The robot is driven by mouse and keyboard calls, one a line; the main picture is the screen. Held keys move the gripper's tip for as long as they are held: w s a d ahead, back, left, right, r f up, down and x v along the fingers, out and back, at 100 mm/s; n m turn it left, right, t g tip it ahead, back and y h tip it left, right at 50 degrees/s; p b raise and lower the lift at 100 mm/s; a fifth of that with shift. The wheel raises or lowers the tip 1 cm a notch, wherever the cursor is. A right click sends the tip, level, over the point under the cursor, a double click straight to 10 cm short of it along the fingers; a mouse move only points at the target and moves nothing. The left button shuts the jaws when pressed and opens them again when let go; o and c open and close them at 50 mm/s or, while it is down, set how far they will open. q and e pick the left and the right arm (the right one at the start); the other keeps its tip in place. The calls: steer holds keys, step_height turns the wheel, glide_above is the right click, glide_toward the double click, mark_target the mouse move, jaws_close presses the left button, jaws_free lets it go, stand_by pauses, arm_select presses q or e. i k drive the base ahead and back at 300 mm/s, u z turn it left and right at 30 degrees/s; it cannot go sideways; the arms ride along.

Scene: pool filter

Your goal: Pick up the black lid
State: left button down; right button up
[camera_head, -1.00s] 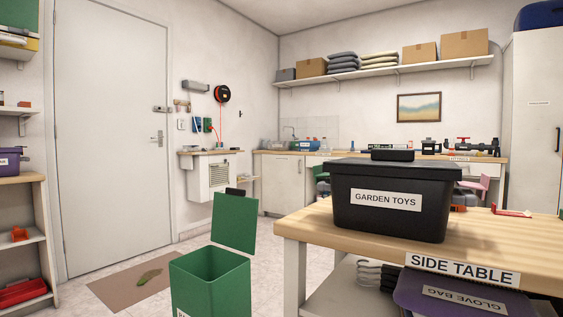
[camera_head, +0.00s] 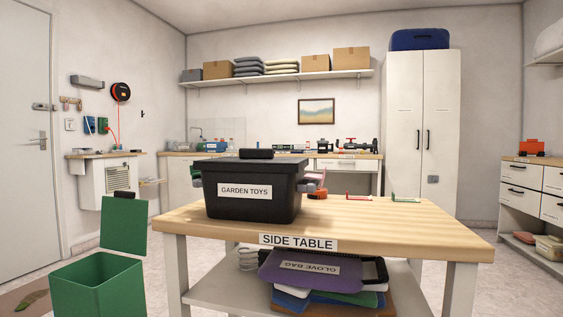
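The black lid (camera_head: 285,165) lies on top of the black bin labelled GARDEN TOYS (camera_head: 275,210). A raised black handle (camera_head: 257,154) stands on the middle of the lid. The lid looks flat and level and covers the bin's opening, so the inside is hidden. The bin stands upright on the left part of the wooden side table (camera_head: 390,220). Neither of my grippers is in view.
A green bin (camera_head: 97,288) with its lid raised stands on the floor left of the table. A purple glove bag (camera_head: 300,272) lies on the table's lower shelf. Small red and green items (camera_head: 405,198) lie at the table's back edge. The tabletop's right side is clear.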

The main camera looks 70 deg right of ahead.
mark_target(256, 158)
steer(key=k, duration=0.35)
steer(key=z, duration=0.85)
